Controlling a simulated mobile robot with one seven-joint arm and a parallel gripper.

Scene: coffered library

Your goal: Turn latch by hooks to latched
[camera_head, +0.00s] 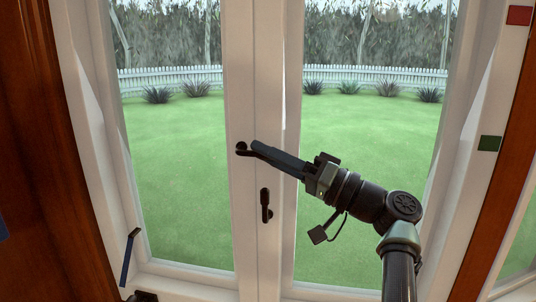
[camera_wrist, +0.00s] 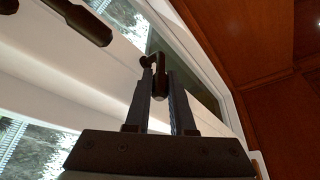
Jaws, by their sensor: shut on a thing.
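A dark latch (camera_head: 241,147) with a round pivot sits on the white middle stile of the glazed doors. Its handle appears to point right, roughly level, into my gripper (camera_head: 258,150). My gripper comes in from the right and is shut on the latch handle. In the wrist view the two fingers of my gripper (camera_wrist: 160,88) stand either side of the dark handle (camera_wrist: 158,62); the fingers partly hide it. I cannot tell which latch is the one by the hooks.
A second dark handle (camera_head: 265,203) hangs upright below on the middle stile; a dark handle also shows at upper left in the wrist view (camera_wrist: 78,20). A blue bar (camera_head: 127,260) stands at lower left. Red (camera_head: 519,15) and green (camera_head: 489,143) squares are on the right frame.

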